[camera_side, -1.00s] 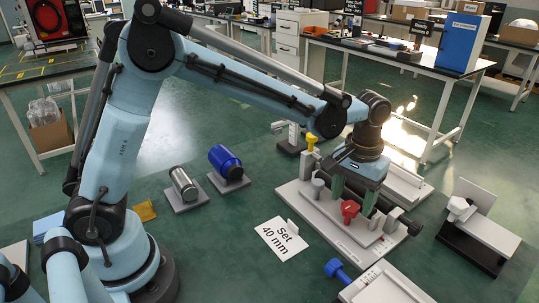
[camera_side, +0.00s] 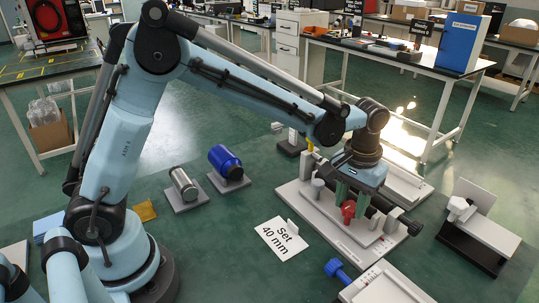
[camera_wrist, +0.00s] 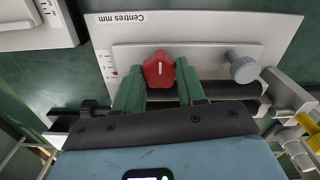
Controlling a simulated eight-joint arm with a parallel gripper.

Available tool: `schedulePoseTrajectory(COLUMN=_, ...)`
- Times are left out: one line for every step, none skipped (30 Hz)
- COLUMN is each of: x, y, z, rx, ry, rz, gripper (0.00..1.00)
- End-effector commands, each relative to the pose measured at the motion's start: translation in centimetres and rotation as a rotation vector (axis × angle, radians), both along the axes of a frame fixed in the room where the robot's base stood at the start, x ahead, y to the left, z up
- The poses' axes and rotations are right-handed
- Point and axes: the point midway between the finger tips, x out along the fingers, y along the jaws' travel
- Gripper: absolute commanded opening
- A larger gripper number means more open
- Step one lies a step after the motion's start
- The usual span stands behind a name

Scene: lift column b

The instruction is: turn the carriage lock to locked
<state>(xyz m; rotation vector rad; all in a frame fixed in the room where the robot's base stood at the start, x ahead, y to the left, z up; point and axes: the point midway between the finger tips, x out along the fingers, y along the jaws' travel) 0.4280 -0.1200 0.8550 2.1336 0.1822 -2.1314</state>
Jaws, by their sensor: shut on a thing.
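The carriage lock is a red lobed knob (camera_side: 348,210) on the front of the pale grey fixture (camera_side: 322,222). In the wrist view the red knob (camera_wrist: 158,70) shows a white mark pointing straight up and down the picture. My gripper (camera_side: 349,198) is lowered over the knob with its green fingers pointing down. In the wrist view my gripper (camera_wrist: 159,82) has one finger on each side of the knob, and it is shut on it. The fingers hide parts of the knob's sides.
A grey knob (camera_wrist: 243,69) stands beside the red one on the same fixture. A "Set 40 mm" card (camera_side: 281,239) lies in front of it. A blue-knobbed fixture (camera_side: 385,287) is near the front, and a black-based stand (camera_side: 476,240) is to the right.

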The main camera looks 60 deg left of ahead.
Motion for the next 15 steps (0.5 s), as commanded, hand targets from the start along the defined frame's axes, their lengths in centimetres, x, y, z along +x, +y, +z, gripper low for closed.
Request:
schedulePoseTrajectory(x=0.01, y=0.00, z=0.03, rx=0.000, ry=0.001, rz=-0.029, gripper=0.09)
schedulePoseTrajectory(x=0.01, y=0.00, z=0.03, rx=0.000, ry=0.001, rz=-0.054, gripper=0.09)
schedulePoseTrajectory(x=0.01, y=0.01, z=0.03, rx=0.000, ry=0.001, rz=-0.092, gripper=0.09)
schedulePoseTrajectory(x=0.02, y=0.01, z=0.04, rx=0.000, ry=0.001, rz=-0.123, gripper=0.09)
schedulePoseTrajectory(x=0.02, y=0.02, z=0.04, rx=0.000, ry=0.001, rz=-0.154, gripper=0.09)
schedulePoseTrajectory(x=0.02, y=0.02, z=0.04, rx=0.000, ry=0.002, rz=-0.193, gripper=0.09)
schedulePoseTrajectory(x=0.02, y=0.02, z=0.04, rx=0.000, ry=0.002, rz=-0.222, gripper=0.09)
schedulePoseTrajectory(x=0.02, y=0.02, z=0.04, rx=0.000, ry=0.002, rz=-0.250, gripper=0.09)
schedulePoseTrajectory(x=0.02, y=0.02, z=0.04, rx=0.000, ry=0.002, rz=-0.282, gripper=0.09)
schedulePoseTrajectory(x=0.01, y=0.03, z=0.05, rx=0.000, ry=0.002, rz=-0.304, gripper=0.09)
schedulePoseTrajectory(x=0.01, y=0.03, z=0.05, rx=0.000, ry=0.002, rz=-0.321, gripper=0.09)
schedulePoseTrajectory(x=0.01, y=0.03, z=0.05, rx=0.000, ry=0.002, rz=-0.341, gripper=0.09)
schedulePoseTrajectory(x=0.02, y=0.03, z=0.05, rx=0.000, ry=0.002, rz=-0.353, gripper=0.09)
schedulePoseTrajectory(x=0.02, y=0.03, z=0.05, rx=0.000, ry=0.002, rz=-0.361, gripper=0.09)
schedulePoseTrajectory(x=0.02, y=0.03, z=0.05, rx=0.000, ry=0.002, rz=-0.368, gripper=0.09)
